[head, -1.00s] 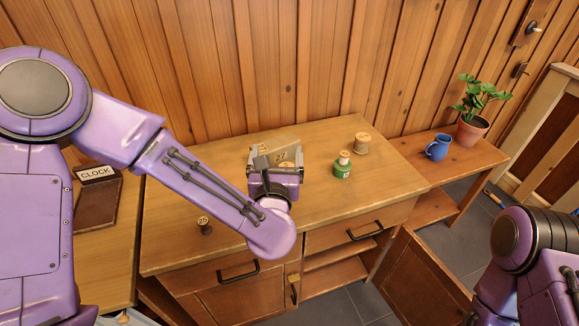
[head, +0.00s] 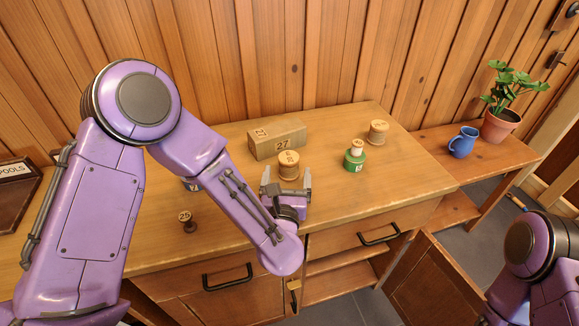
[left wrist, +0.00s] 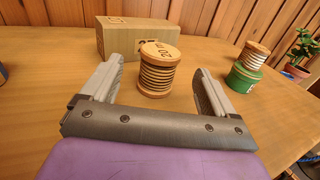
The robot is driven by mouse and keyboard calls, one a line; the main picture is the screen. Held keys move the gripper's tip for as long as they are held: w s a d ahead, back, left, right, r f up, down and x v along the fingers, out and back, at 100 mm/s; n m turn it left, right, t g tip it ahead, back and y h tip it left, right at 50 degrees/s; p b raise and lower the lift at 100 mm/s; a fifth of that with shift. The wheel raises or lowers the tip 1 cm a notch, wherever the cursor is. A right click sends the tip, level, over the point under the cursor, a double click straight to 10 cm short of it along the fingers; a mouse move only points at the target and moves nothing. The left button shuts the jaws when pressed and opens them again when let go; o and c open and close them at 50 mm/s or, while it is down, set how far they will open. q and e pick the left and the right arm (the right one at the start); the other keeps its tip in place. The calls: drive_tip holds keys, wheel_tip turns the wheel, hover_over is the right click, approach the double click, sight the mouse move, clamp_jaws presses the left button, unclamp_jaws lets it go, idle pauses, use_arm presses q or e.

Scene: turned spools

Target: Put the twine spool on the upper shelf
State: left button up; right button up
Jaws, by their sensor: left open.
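A wooden-ended spool (head: 289,165) wound with ribbed cord stands upright on the bench top. In the left wrist view this spool (left wrist: 156,75) reads 20 on its top and stands just beyond the fingertips. I cannot tell for sure that its winding is twine. My left gripper (head: 288,183) is open and empty, with its fingers pointing at the spool; it also shows in the left wrist view (left wrist: 155,90). A shelf (head: 340,252) shows inside the open cabinet under the bench. My right gripper is out of view.
A wooden block (head: 277,140) marked 27 lies behind the spool. A green spool (head: 355,162) and a tan spool (head: 377,132) stand to its right. A small dark spool (head: 186,223) stands left. The cabinet door (head: 430,282) hangs open. A blue mug (head: 463,142) stands far right.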

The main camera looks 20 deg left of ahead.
sight(289, 157)
use_arm(q)
drive_tip(key=p+x, duration=0.1)
drive_tip(key=x, duration=0.6)
drive_tip(key=shift+w+f+p, duration=0.25)
drive_tip(key=shift+w+p, duration=0.1)
drive_tip(key=shift+p, duration=0.05)
drive_tip(key=c, duration=1.2)
